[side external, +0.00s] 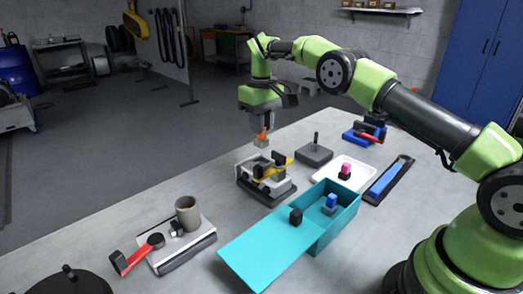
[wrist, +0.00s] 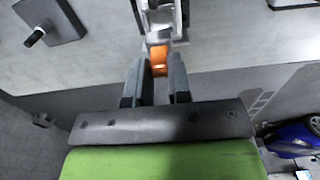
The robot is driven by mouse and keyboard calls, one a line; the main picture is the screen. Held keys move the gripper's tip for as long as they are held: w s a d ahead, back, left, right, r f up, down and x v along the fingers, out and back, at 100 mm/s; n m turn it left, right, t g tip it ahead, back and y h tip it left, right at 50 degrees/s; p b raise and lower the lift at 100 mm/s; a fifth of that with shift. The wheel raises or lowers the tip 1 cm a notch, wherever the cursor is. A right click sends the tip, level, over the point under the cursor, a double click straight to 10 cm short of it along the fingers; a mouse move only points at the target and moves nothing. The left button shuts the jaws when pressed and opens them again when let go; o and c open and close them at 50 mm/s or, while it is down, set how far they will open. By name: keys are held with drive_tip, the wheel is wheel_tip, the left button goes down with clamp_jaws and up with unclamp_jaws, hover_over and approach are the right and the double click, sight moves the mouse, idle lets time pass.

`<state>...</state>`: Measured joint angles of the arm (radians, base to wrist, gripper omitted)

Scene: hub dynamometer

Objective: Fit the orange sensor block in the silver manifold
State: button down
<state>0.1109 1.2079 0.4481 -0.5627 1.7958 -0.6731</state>
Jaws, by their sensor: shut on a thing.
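My gripper (side external: 263,131) points down and is shut on the orange sensor block (side external: 262,138). The block has a pale grey lower end. In the wrist view the block (wrist: 160,58) sits between the two fingers (wrist: 155,82). What looks like the silver manifold (side external: 270,190) is a grey-silver fixture on the table with a yellow bar and dark knobs on top. The block hangs above its back left part, with a visible gap in the side view. Part of the fixture (wrist: 162,14) shows beyond the block in the wrist view; its socket is not clear.
A teal box (side external: 268,245) with a dark knob and a blue part stands in front. A white tray (side external: 352,170) with a pink part and a grey block with a post (side external: 314,153) lie to the right. A cup (side external: 187,213) and a red-handled fixture (side external: 130,260) are at left.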

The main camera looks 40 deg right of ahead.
sight(261, 139)
drive_tip(key=shift+f, duration=2.95)
drive_tip(key=shift+f, duration=0.1)
drive_tip(key=c, duration=1.1)
unclamp_jaws()
drive_tip(key=shift+o, duration=0.2)
